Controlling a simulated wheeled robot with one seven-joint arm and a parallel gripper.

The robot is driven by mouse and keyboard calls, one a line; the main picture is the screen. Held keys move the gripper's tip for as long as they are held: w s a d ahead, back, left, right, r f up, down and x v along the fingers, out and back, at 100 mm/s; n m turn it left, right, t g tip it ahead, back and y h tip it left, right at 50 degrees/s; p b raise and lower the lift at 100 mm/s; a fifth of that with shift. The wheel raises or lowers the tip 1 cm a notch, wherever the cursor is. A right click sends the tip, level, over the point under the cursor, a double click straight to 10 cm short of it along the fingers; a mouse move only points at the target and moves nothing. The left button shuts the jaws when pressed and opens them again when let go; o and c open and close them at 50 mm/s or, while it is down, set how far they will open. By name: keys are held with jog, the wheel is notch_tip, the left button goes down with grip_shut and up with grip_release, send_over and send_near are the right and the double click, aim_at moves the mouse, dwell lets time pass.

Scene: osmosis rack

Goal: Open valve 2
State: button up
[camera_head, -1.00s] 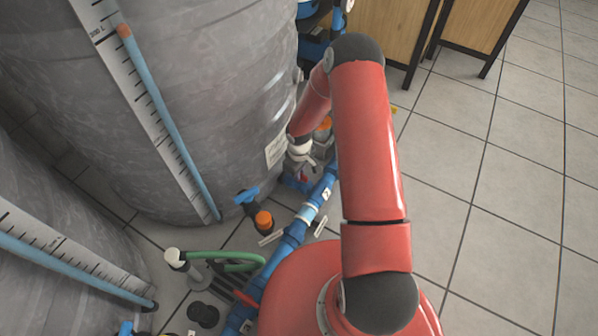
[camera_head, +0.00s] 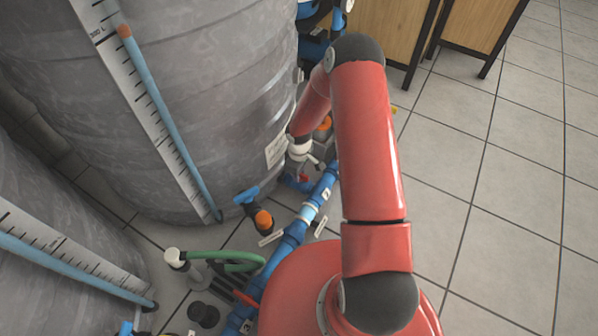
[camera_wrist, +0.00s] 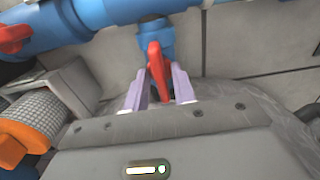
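In the wrist view a red valve handle (camera_wrist: 157,70) sits on a blue vertical pipe fitting (camera_wrist: 155,35) below a horizontal blue pipe. The two pale purple fingers of my gripper (camera_wrist: 160,88) stand close on either side of this handle and look shut on it.
Another red handle (camera_wrist: 14,38) is at the wrist view's left, above an orange-collared fitting (camera_wrist: 30,135). The grey tank (camera_head: 190,90) stands close left of my arm. A blue pipe (camera_head: 290,243), a green hose (camera_head: 235,262) and an orange-capped valve (camera_head: 263,219) lie low. Tiled floor at right is clear.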

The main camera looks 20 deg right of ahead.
jog(key=shift+o, duration=0.5)
notch_tip(320, 180, up, 8)
jog(key=shift+f+p, duration=0.1)
jog(key=shift+p, duration=0.65)
